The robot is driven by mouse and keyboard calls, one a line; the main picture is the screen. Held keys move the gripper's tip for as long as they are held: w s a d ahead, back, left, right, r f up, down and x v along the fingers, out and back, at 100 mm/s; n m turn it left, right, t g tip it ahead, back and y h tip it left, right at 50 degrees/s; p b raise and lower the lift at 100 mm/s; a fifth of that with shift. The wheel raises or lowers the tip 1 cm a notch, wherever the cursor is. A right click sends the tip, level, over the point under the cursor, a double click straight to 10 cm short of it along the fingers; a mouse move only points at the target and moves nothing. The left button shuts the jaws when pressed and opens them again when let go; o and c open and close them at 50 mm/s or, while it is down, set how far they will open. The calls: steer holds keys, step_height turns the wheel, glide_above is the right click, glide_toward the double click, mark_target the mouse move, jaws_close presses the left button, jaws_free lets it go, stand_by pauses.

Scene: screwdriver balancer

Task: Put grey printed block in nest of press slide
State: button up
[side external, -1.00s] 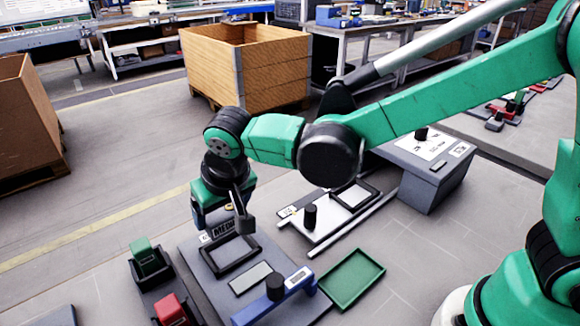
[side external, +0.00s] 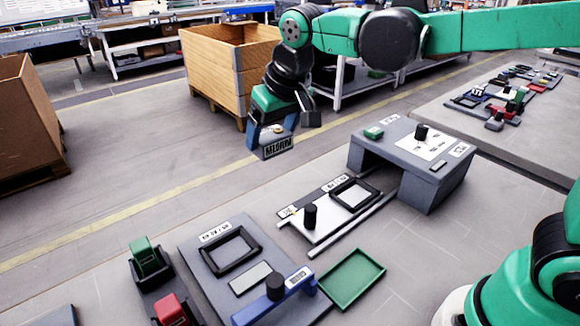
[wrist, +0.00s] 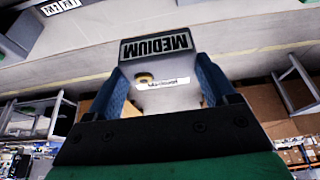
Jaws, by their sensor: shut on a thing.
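My gripper (side external: 268,140) is shut on the grey printed block (side external: 279,151), held high above the floor-grey surface and left of the press. The block's face reads MEDIUM. In the wrist view the block (wrist: 170,97) sits between the two blue fingers, its MEDIUM plate at the far end. The press slide (side external: 325,225) is a pale plate with a black upright knob. Its nest (side external: 356,192), a black square frame at the slide's right end, looks empty. The slide lies in front of the grey press housing (side external: 440,180), out from its opening.
A grey plate (side external: 203,270) at lower left bears an empty black frame (side external: 230,250) and a blue bar (side external: 255,312) with a black knob. A green tray (side external: 352,279) lies right of it. Green and red blocks in black holders stand left. A wooden crate (side external: 210,70) stands behind.

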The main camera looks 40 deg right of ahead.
steer(key=s+d+f, duration=0.3)
steer(key=d+f, duration=0.1)
steer(key=d, duration=0.4)
steer(key=s+d+f, duration=0.3)
steer(key=d+f, duration=0.1)
steer(key=d, duration=0.4)
steer(key=shift+s+a+f, duration=0.1)
steer(key=shift+f, duration=1.4)
steer(key=shift+s+a+f, duration=0.1)
steer(key=shift+f, duration=1.4)
steer(key=o, duration=1.3)
steer(key=shift+v, duration=2.8)
